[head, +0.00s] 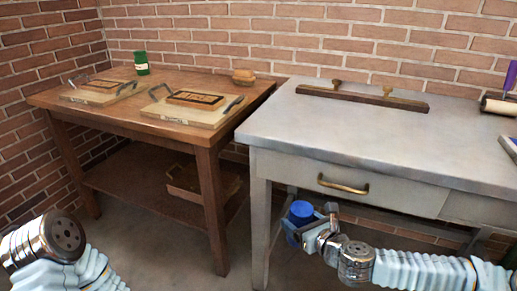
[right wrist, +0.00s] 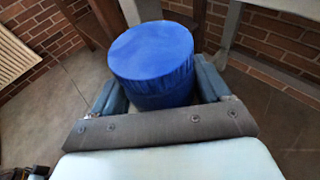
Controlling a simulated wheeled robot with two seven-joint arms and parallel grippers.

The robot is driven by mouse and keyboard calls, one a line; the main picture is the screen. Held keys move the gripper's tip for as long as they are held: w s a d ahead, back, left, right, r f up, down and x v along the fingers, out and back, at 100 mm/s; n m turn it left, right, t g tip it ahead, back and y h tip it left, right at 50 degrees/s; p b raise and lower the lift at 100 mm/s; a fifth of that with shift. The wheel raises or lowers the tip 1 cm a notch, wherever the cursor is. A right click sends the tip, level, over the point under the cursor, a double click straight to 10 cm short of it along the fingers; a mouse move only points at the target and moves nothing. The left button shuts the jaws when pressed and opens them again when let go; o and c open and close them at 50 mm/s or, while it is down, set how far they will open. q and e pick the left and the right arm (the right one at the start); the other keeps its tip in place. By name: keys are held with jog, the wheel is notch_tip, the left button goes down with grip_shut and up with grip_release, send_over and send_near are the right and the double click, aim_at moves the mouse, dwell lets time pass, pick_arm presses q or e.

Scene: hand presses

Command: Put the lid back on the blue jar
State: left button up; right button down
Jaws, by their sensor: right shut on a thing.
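A blue cylinder (head: 300,212) is held in my right gripper (head: 308,226), in front of the grey table and below its top. In the right wrist view the blue cylinder (right wrist: 152,55) stands between the two fingers, which are shut on its sides. It has a wider, cap-like upper part over a narrower, darker lower part (right wrist: 160,100). I cannot tell whether these are a lid on the blue jar or one piece. No separate blue lid or second blue jar shows. My left arm enters at the lower left; its fingers are out of the picture.
The grey table (head: 345,125) bears a wooden bar (head: 362,97) with two knobs. Its drawer is shut. The brown table (head: 125,110) holds two boards with frames, a green can (head: 142,63) and a small brown object (head: 243,76). Much of the grey top is clear.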

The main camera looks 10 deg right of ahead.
jog(key=shift+a, duration=0.1)
jog(key=a+f+n+g+y, duration=0.6)
jog(key=a+f+n+y, duration=0.2)
jog(key=a+f, duration=0.4)
jog(key=a, duration=0.3)
jog(key=shift+a, duration=0.35)
pick_arm(q)
jog(key=shift+c, duration=0.2)
pick_arm(e)
jog(key=shift+f, duration=0.2)
